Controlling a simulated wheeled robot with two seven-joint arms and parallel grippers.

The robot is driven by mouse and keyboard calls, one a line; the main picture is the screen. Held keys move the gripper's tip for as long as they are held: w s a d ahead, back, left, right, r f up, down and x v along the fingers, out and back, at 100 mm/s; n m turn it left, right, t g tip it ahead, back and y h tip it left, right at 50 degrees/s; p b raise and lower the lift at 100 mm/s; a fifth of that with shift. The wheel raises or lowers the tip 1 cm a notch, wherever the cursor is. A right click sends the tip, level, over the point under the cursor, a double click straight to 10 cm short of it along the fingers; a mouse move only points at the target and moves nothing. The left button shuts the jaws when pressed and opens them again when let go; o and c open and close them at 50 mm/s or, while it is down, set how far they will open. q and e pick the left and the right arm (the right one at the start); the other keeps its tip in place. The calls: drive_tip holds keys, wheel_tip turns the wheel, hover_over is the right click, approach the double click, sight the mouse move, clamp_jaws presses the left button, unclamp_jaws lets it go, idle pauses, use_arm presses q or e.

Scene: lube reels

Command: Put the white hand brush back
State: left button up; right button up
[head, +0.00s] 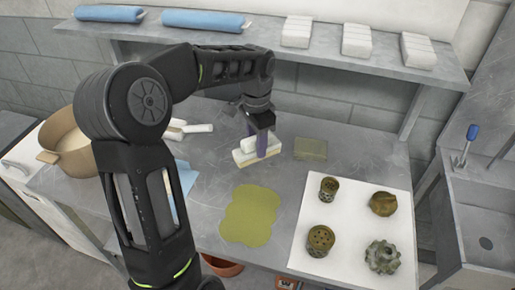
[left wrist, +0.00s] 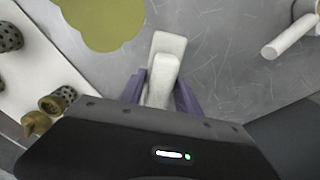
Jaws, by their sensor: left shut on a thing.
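The white hand brush (head: 243,156) is a pale block with a narrower raised part on top. It is low over the grey table, right of its middle back; I cannot tell whether it touches the top. My left gripper (head: 257,142) comes down on it from above, its purple fingers shut on the raised part. In the left wrist view the brush (left wrist: 168,43) lies between the two fingers of my left gripper (left wrist: 160,88), its wider base reaching past them. My right gripper is not in view.
A yellow-green patch (head: 250,216) lies in front of the brush. A greenish translucent block (head: 311,148) is to its right. A white mat (head: 350,228) holds several brownish metal parts. A pot (head: 70,150) and a white cylinder (left wrist: 285,38) are on the left. A shelf (head: 270,46) overhangs behind.

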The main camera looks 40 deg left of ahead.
use_arm(q)
drive_tip(key=shift+w+a, duration=0.1)
drive_tip(key=shift+w, duration=0.2)
drive_tip(key=shift+w+f+p, duration=0.1)
drive_tip(key=shift+f+p, duration=0.45)
drive_tip(key=shift+f, duration=1.2)
drive_tip(key=shift+f, duration=0.2)
drive_tip(key=o, duration=1.2)
drive_tip(key=shift+r, duration=0.1)
wheel_tip(320, 180, up, 12)
drive_tip(key=shift+r+b, duration=0.1)
drive_tip(key=shift+b, duration=0.3)
